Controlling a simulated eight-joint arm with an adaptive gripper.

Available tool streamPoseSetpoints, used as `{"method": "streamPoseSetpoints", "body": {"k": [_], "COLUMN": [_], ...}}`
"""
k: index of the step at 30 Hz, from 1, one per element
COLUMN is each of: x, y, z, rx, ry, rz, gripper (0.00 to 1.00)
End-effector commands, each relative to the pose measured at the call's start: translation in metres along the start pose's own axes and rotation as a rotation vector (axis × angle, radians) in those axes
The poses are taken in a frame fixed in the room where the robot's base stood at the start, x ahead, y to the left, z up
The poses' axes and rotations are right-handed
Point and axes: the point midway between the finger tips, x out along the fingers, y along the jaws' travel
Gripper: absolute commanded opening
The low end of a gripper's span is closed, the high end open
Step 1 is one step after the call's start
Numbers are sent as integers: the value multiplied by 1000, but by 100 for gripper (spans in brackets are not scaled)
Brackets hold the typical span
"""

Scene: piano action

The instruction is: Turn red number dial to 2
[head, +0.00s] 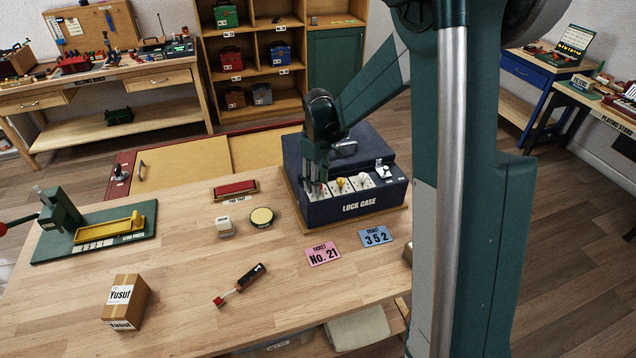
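The dark blue lock case (345,210) stands on a wooden board on the table, with a row of dials on its sloped front panel. The red number dial (322,189) is the leftmost, and only a small bit of red shows beneath my fingers. My gripper (317,182) points down right at this dial. The fingers hide most of it, so its number and whether I touch or grip it cannot be told. A yellow dial (340,184) and a white dial plate (362,181) sit to its right.
A pink ticket "No. 21" (323,254) and a blue ticket "352" (376,236) lie before the case. My arm covers the right side.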

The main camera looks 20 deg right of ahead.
Motion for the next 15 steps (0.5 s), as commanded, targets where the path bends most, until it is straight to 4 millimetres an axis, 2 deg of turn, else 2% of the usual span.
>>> {"method": "streamPoseSetpoints", "body": {"k": [8,15], "x": [-3,-20], "y": [0,0], "z": [0,0], "rx": [0,0], "ry": [0,0], "rz": [0,0], "gripper": [34,34]}}
